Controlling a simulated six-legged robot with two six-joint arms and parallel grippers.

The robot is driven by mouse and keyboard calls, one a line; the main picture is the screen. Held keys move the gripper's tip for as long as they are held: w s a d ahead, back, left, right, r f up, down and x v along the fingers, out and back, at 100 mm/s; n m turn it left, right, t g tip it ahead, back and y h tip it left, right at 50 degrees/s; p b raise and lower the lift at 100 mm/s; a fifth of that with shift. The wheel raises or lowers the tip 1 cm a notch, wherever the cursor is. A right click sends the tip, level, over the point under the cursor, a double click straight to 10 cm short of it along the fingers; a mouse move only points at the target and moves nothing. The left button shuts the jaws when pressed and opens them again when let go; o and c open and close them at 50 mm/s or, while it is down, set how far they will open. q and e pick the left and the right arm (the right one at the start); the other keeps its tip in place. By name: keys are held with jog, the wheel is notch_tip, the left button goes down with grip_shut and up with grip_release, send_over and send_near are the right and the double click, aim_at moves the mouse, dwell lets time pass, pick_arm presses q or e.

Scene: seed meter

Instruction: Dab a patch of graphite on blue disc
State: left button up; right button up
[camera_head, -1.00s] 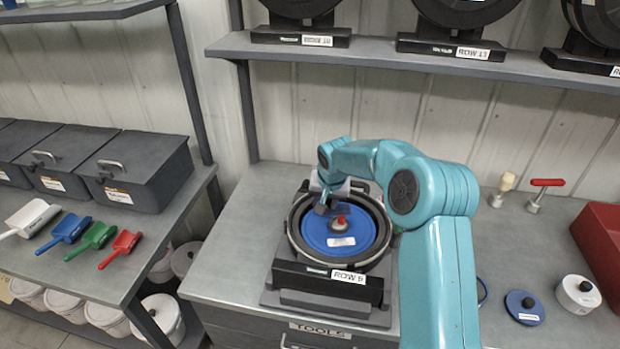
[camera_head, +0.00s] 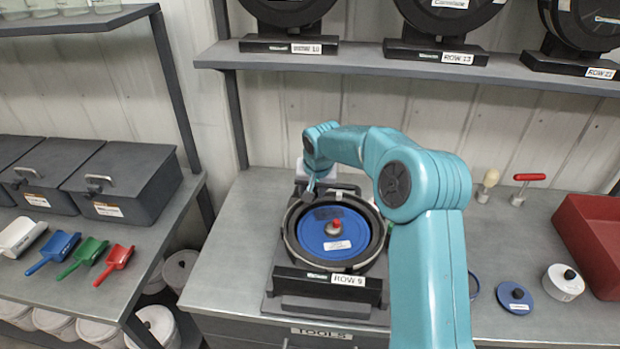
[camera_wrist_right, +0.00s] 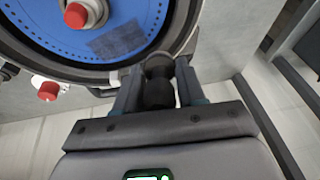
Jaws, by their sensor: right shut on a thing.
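The blue disc (camera_head: 352,231) sits in the round black seed meter (camera_head: 292,243) on a stand labelled ROW 9, with a red-tipped hub at its middle. A dark grey patch (camera_head: 328,212) lies on the disc's upper left; it also shows in the right wrist view (camera_wrist_right: 117,40). My right gripper (camera_head: 309,190) is beyond the meter's upper left rim, clear of the disc's face. In the wrist view its fingers (camera_wrist_right: 158,90) are shut on a small dark dabber (camera_wrist_right: 158,68), next to the meter's rim. My left gripper is not in view.
On the bench at right are a small blue lid with a black knob (camera_head: 516,299), a white pot (camera_head: 563,283), a red-handled tool (camera_head: 527,180) and a red bin (camera_head: 592,238). Coloured scoops (camera_head: 83,258) lie on the left shelf. A shelf (camera_head: 400,61) of meters hangs above.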

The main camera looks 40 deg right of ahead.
jog(key=shift+r+p, duration=0.45)
jog(key=shift+r, duration=0.75)
